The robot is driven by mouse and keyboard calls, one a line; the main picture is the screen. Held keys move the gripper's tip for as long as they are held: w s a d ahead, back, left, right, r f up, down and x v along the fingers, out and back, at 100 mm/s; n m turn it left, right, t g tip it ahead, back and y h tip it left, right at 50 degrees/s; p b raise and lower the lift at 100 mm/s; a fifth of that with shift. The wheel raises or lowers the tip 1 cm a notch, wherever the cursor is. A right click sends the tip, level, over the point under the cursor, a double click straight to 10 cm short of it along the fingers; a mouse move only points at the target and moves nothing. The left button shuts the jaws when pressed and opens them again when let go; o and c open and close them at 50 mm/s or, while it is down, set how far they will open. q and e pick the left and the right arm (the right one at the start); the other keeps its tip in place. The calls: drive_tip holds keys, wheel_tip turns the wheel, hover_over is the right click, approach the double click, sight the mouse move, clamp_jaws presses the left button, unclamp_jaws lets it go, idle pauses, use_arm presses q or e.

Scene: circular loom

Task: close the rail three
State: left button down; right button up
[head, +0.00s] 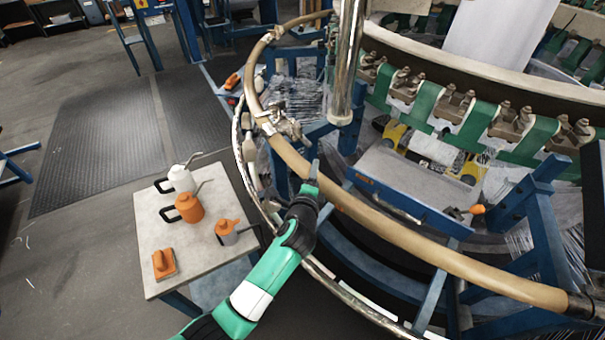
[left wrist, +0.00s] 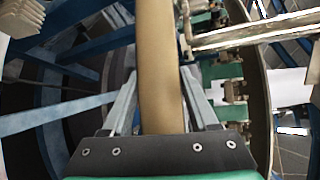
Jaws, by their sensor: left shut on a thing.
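The tan curved rail (head: 420,244) runs around the front of the circular loom, from a metal joint (head: 285,124) at the left to a dark end fitting at the lower right. Another tan rail section (head: 254,75) curves away from that joint toward the back. No number shows on either section. My left gripper (head: 313,172) is at the front rail, a little to the right of the joint. In the left wrist view the rail (left wrist: 158,65) passes between the two fingers of my left gripper (left wrist: 161,105), which is shut on it. My right gripper is not in view.
A small table (head: 215,262) at the left holds oil cans and an orange-handled tool. A vertical metal post (head: 345,70) stands just behind the rail. Green straps (head: 477,125) and blue frame parts lie inside the ring. The floor mat area (head: 110,130) is clear.

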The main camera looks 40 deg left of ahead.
use_arm(q)
drive_tip(key=shift+s+f, duration=0.15)
drive_tip(key=shift+f, duration=0.75)
drive_tip(key=shift+c, duration=2.3)
unclamp_jaws()
drive_tip(key=shift+o, duration=1.4)
drive_tip(key=shift+w+r, duration=0.15)
drive_tip(key=shift+w, duration=0.05)
drive_tip(key=shift+r, duration=0.25)
drive_tip(key=shift+s+d, duration=0.1)
